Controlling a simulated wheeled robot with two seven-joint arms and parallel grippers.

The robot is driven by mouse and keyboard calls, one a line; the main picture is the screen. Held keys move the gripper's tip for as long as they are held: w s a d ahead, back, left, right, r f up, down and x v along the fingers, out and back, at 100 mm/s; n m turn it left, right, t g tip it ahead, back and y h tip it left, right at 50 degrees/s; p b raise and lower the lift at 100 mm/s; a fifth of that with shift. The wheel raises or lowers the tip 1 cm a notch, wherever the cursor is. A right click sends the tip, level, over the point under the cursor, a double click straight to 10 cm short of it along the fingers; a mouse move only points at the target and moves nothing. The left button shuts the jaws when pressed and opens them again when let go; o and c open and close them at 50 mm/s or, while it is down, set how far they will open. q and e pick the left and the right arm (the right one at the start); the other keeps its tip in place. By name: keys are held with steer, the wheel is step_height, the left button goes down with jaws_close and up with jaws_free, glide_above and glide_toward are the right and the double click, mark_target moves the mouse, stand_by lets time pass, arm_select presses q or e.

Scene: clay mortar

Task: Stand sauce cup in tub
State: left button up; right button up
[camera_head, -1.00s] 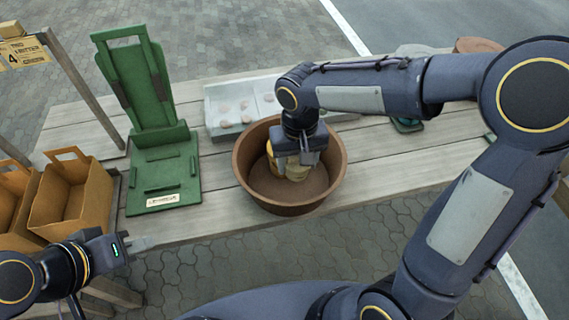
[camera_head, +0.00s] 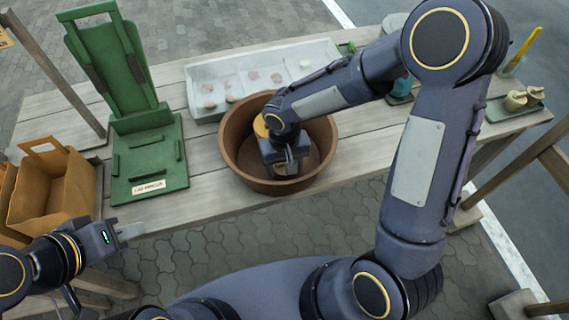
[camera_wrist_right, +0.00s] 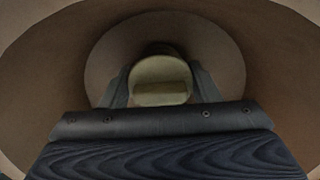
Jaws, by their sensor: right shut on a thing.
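The brown round tub (camera_head: 232,165) stands on the plank table in the middle of the head view. My right gripper (camera_head: 285,168) reaches down inside it. In the right wrist view the gripper (camera_wrist_right: 160,98) is shut on the pale cream sauce cup (camera_wrist_right: 160,72), with the brown tub wall (camera_wrist_right: 60,60) all around. I cannot tell if the cup touches the tub floor. A yellow-tan item (camera_head: 261,126) shows at the tub's back left, partly behind my wrist. My left gripper (camera_head: 130,231) is off the table's front left; its jaw opening is unclear.
A green stand (camera_head: 150,160) is left of the tub. A pale tray (camera_head: 205,110) with several small pieces lies behind. Brown paper bags (camera_head: 65,195) are at far left. A green tray (camera_head: 515,108) with small pale items is at right. The planks right of the tub are mostly clear.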

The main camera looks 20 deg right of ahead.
steer(key=shift+f, duration=0.2)
steer(key=o, duration=1)
steer(key=shift+r, duration=0.1)
